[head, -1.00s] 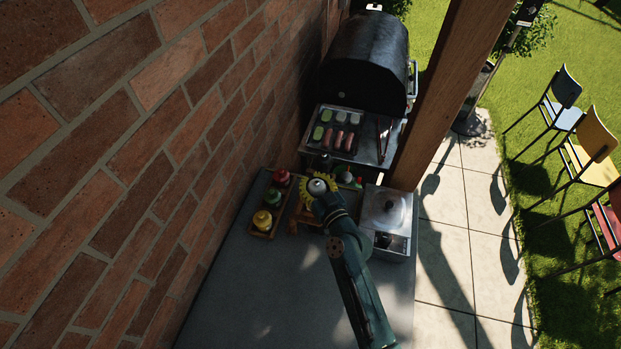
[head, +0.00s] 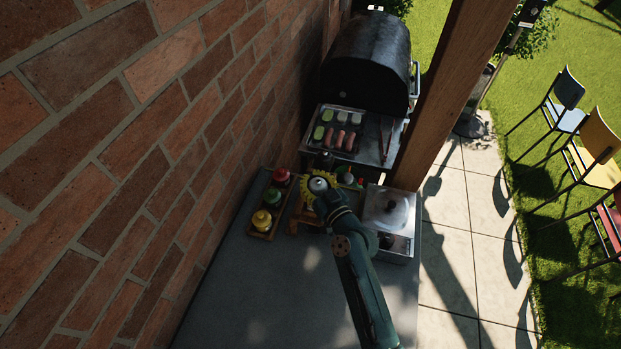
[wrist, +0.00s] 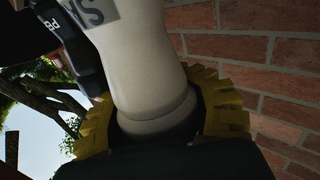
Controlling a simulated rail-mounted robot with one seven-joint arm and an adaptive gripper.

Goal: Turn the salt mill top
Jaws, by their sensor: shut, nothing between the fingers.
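The salt mill is pale; its light body (wrist: 150,75) with part of an "SA" label fills the middle of the wrist view. In the head view its silver-topped end (head: 318,185) shows. My gripper (head: 326,198) is right at the mill, shut with nothing held. Its fingertips are hidden in the head view; dark parts cover the bottom of the wrist view. Whether it touches the mill cannot be seen. A dark mill with a "PE" label (wrist: 83,45) stands beside it.
Red, green and yellow bottles (head: 261,220) stand in a wooden tray at left, near the brick wall (head: 150,150). A metal burner box with a lid (head: 390,208) is close on the right. A grill (head: 367,65) stands behind. The counter's front (head: 285,290) is clear.

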